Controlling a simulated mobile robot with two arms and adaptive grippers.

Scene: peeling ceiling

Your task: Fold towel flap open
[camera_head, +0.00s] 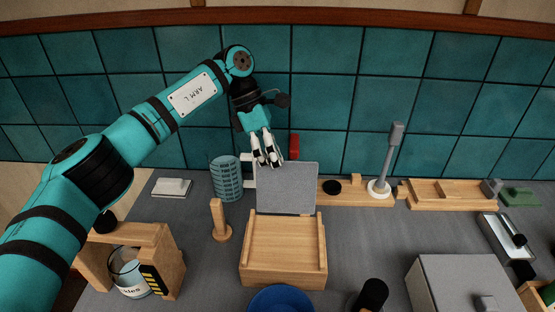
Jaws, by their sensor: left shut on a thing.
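A grey flat towel flap (288,190) stands nearly upright behind a light wooden tray (284,250). Its lower edge meets the far end of the tray. My left gripper (267,162) is at the upper left edge of the flap, fingers pointing down. It is shut on the flap's edge; the exact contact is small and partly hidden by the fingers. The tray's top surface is bare between its two side rails. My right gripper is not in view.
A teal mesh cup (226,178) stands just left of the flap, and a wooden peg (219,222) stands left of the tray. A blue bowl (281,300) is in front. A grey upright stand (388,165) is to the right. A teal tiled wall (330,90) closes the back.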

